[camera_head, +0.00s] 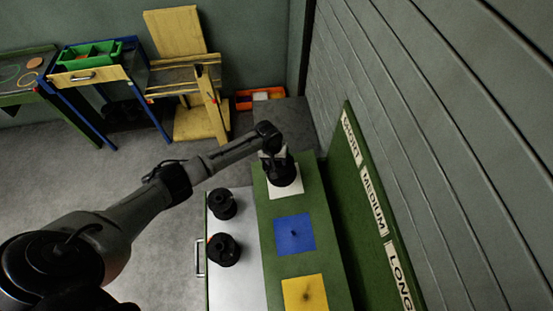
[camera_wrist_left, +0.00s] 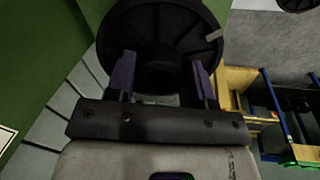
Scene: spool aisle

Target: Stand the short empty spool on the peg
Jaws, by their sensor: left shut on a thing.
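My left gripper (camera_head: 277,158) is over the white square (camera_head: 287,193) on the green bench, at the SHORT end of the label board. It is shut on a black spool (camera_head: 284,175). In the left wrist view, the spool's ribbed round flange (camera_wrist_left: 160,18) lies beyond the two purple fingers (camera_wrist_left: 163,75), and its dark hub is between them. The spool hides the middle of the white square, so I cannot see a peg there or tell whether the spool touches the square. My right gripper is not in view.
Two other black spools stand on the pale surface left of the bench, an upper one (camera_head: 222,204) and a lower one (camera_head: 223,250). A blue square (camera_head: 280,240) and a yellow square (camera_head: 295,288) lie nearer on the bench. The label board (camera_head: 372,215) and shutter wall rise on the right.

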